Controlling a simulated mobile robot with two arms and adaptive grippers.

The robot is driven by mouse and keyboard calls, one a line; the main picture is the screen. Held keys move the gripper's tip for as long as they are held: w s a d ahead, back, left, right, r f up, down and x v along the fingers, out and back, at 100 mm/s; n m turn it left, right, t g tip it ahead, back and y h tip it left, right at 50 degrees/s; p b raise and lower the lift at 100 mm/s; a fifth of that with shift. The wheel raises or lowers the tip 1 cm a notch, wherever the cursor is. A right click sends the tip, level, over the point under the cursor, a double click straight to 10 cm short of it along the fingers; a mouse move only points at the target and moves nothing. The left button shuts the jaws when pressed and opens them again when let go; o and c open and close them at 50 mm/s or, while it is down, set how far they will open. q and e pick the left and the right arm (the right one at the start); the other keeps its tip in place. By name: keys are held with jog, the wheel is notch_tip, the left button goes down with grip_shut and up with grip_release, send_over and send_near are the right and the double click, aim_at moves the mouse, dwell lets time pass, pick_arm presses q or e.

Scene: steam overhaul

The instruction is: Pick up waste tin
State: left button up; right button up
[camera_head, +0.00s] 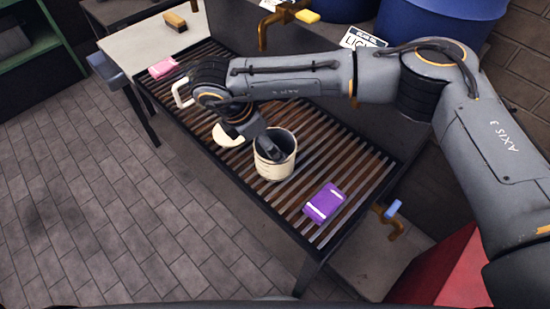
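A cream tin with a dark inside, which looks like the waste tin (268,170), stands upright on the slatted bench. My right arm comes in from the right, and its gripper (268,146) points down at the tin. A dark finger reaches over the near-left rim into the tin's mouth. The other finger is not clearly visible, so I cannot tell whether the gripper is closed on the tin wall. My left gripper is not in view.
The slatted bench (327,140) also holds a purple packet (324,203), a pink item (163,67) and a cream round object (229,134) beside the gripper. A brass tap with blue handle (391,211) is at the bench's right end. Paved floor at left is clear.

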jog(key=b+x, duration=0.1)
jog(key=x, duration=0.7)
jog(key=shift+d+f, duration=0.2)
jog(key=shift+s, duration=0.2)
jog(key=c, duration=1)
